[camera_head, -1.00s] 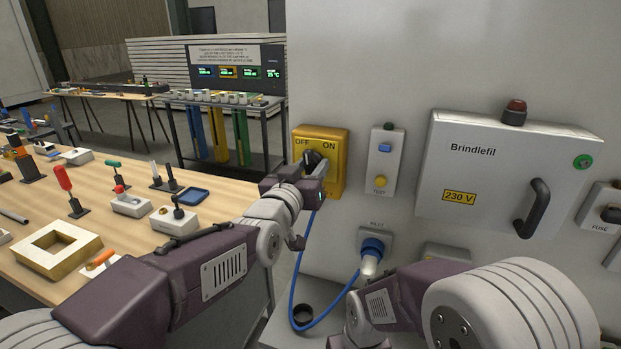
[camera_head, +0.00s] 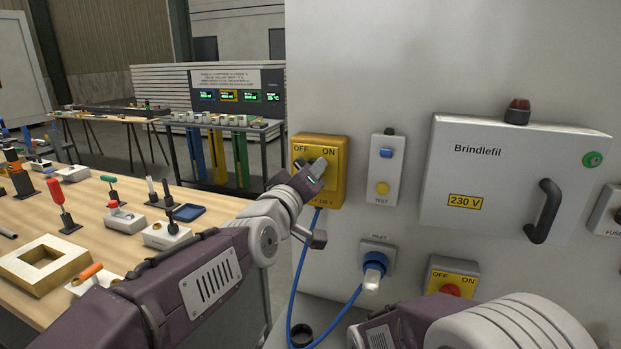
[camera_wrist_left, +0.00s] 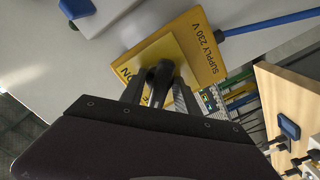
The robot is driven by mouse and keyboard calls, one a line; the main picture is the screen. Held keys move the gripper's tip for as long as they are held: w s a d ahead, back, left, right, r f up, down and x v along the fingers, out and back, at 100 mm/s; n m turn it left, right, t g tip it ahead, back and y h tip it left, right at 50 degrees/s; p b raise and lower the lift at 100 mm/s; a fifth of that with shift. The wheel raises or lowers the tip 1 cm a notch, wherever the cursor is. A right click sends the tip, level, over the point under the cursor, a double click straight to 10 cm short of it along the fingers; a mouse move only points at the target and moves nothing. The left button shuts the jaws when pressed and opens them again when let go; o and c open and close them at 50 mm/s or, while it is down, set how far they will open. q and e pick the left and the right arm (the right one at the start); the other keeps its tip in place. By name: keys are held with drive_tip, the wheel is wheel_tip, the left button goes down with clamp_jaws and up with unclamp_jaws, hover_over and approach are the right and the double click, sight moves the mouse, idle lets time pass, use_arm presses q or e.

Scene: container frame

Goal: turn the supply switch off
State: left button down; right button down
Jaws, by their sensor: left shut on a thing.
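The supply switch is a yellow box (camera_head: 333,192) on the pale wall, marked OFF at upper left and ON at upper right. My left gripper (camera_head: 318,166) is at its front, covering most of the handle. In the left wrist view, the black switch handle (camera_wrist_left: 160,75) sits between the two fingers of my left gripper (camera_wrist_left: 158,92), which are shut on it. The label SUPPLY 230 V (camera_wrist_left: 207,52) is readable there. The handle's exact angle is hard to tell. My right arm shows at the bottom right, but its gripper is out of view.
A TEST box (camera_head: 386,170) is close to the right of the switch. Below it is an inlet with a blue plug (camera_head: 374,268) and hanging blue cable. A second OFF/ON switch (camera_head: 452,278) and the Brindlefil cabinet (camera_head: 480,190) are further right. A cluttered wooden table (camera_head: 110,215) is left.

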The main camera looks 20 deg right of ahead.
use_arm(q)
drive_tip(key=shift+r, duration=0.15)
idle(0.3)
drive_tip(key=c, duration=1.3)
unclamp_jaws()
drive_tip(key=shift+s+a, duration=0.35)
drive_tip(key=shift+s, duration=0.05)
drive_tip(key=b+v, duration=0.1)
drive_tip(key=v, duration=0.7)
